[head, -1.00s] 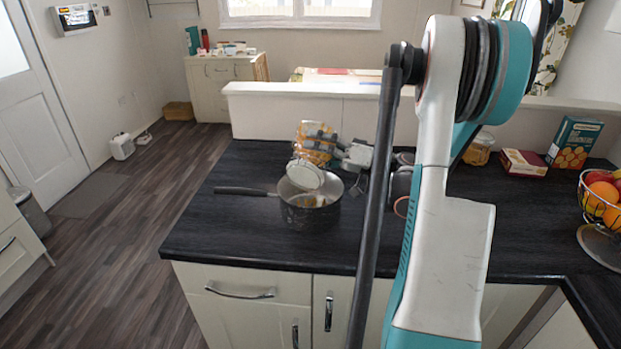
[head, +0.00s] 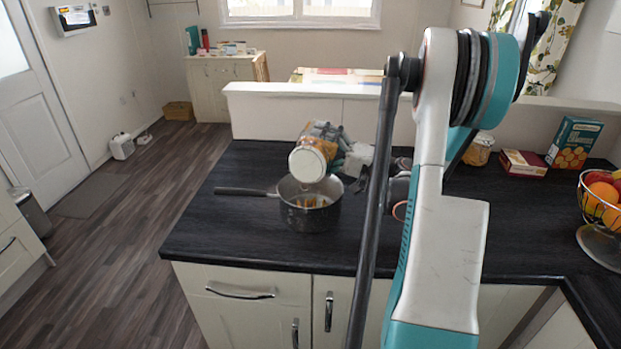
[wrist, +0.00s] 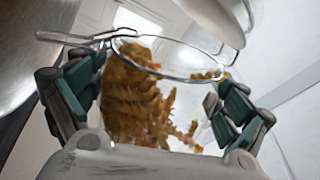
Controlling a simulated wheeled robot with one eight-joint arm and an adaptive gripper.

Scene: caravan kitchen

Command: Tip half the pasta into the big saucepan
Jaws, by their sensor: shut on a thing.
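My gripper (wrist: 160,110) is shut on a clear jar of orange-brown pasta (wrist: 135,95). In the wrist view the jar has a wire clip around its rim, and a white lid (wrist: 210,18) hangs open beyond it. In the head view the jar (head: 323,140) is tilted above the dark saucepan (head: 310,219), its white lid end facing down and toward the camera. My gripper (head: 338,143) is behind and right of the pan, partly hidden by the jar and arm. Some orange pasta (head: 312,201) lies in the saucepan. A good amount still shows in the jar.
The pan's handle points left over the dark worktop (head: 235,235). At the back right stand a filled jar (head: 479,149), a red box (head: 523,163) and a teal box (head: 574,141). A wire fruit bowl (head: 602,215) is at far right. The worktop left of the pan is clear.

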